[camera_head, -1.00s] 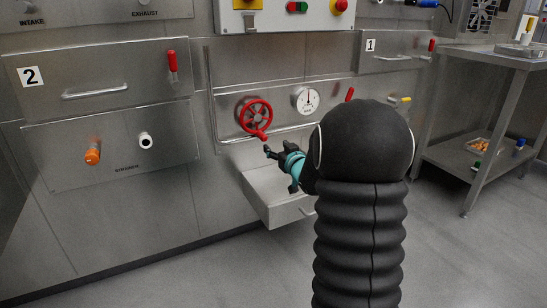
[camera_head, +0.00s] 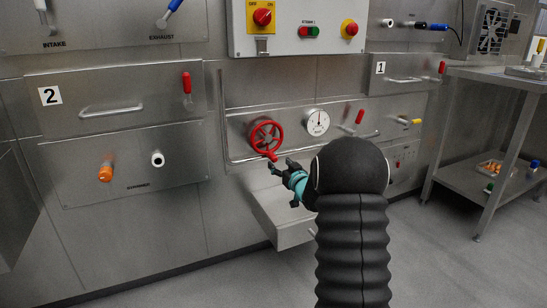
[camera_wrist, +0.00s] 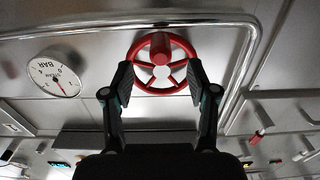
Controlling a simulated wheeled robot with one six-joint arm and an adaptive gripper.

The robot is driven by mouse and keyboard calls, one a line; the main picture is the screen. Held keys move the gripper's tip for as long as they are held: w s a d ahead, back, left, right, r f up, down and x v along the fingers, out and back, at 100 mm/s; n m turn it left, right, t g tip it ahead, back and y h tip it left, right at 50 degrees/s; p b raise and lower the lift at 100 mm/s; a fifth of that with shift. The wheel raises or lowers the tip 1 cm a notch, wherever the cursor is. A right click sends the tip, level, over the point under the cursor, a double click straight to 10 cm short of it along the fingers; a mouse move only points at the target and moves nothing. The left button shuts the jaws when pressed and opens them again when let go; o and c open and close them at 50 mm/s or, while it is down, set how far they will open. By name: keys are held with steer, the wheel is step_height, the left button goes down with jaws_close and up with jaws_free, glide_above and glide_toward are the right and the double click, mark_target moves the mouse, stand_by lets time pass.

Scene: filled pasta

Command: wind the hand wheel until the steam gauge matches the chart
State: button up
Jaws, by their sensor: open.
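The red hand wheel (camera_head: 267,135) is on the steel wall panel, with a crank handle (camera_head: 271,157) at its lower edge. The round white steam gauge (camera_head: 316,122) is to its right; its needle points roughly up, but the exact reading is too small to tell. My gripper (camera_head: 280,166) is just below and in front of the wheel, near the handle. In the wrist view the open fingers (camera_wrist: 159,66) flank the wheel (camera_wrist: 146,74) with no clear contact, and the handle (camera_wrist: 161,43) points toward the camera. The gauge (camera_wrist: 54,75) appears upside down there. I cannot identify a chart.
A metal rail (camera_head: 228,110) frames the wheel and gauge. An open steel drawer (camera_head: 285,232) juts out below the wheel. A control box (camera_head: 290,45) hangs above. A steel table (camera_head: 500,78) stands at the right. The floor at the left front is clear.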

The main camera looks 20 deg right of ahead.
mark_target(275, 160)
steer(key=shift+w+a, duration=0.15)
steer(key=shift+w, duration=3.05)
steer(key=c, duration=1)
steer(key=shift+a, duration=0.1)
steer(key=shift+c, duration=0.2)
